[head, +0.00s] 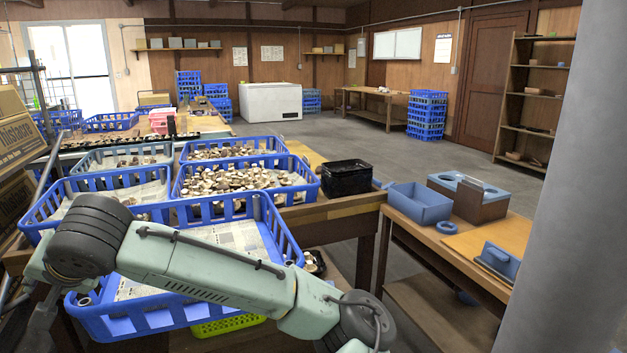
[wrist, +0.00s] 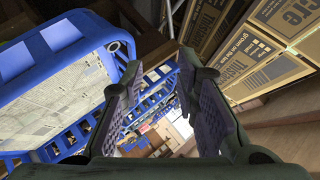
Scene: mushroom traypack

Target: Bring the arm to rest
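My arm (head: 205,268) stretches across the lower part of the head view, from the bottom right to the left, in front of the blue crates. In the wrist view my gripper (wrist: 160,72) has its two dark padded fingers apart, with nothing between them. A blue crate lined with newspaper (wrist: 108,58) is close to the left finger. Stacked cardboard boxes (wrist: 270,65) are to the right of the fingers. In the head view my gripper is not clearly visible at the left edge.
A paper-lined blue crate (head: 292,240) lies behind and below my arm. Crates of mushrooms (head: 316,180) stand behind it. Cardboard boxes (head: 14,130) rise at the left edge. A black bin (head: 347,180) and a side table (head: 515,250) are to the right. Open floor (head: 345,135) lies beyond.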

